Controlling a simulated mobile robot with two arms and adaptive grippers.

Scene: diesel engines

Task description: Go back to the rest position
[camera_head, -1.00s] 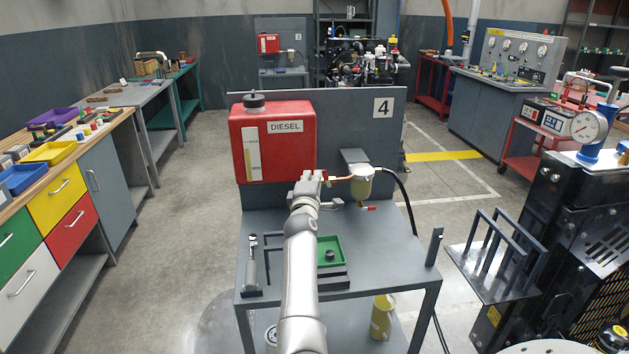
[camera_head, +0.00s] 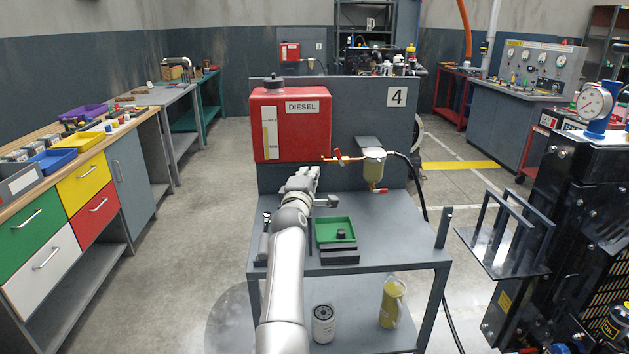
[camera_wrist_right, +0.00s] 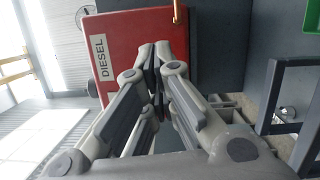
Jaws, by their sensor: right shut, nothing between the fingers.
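My right gripper (camera_head: 306,174) is in front of the red diesel tank (camera_head: 290,130), just below it and above the grey bench (camera_head: 385,230). In the right wrist view the right gripper (camera_wrist_right: 155,75) is shut and empty, with the red tank (camera_wrist_right: 85,55) beyond its fingers. The filter bowl with its red-handled valves (camera_head: 374,166) stands to the right of the gripper, apart from it. My left gripper does not show in either view.
A green tray (camera_head: 335,230) with a small dark part sits on the bench. A white filter (camera_head: 323,324) and a yellow jug (camera_head: 392,303) stand on the lower shelf. A drawer bench (camera_head: 75,200) is at left, a black engine rig (camera_head: 570,200) at right.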

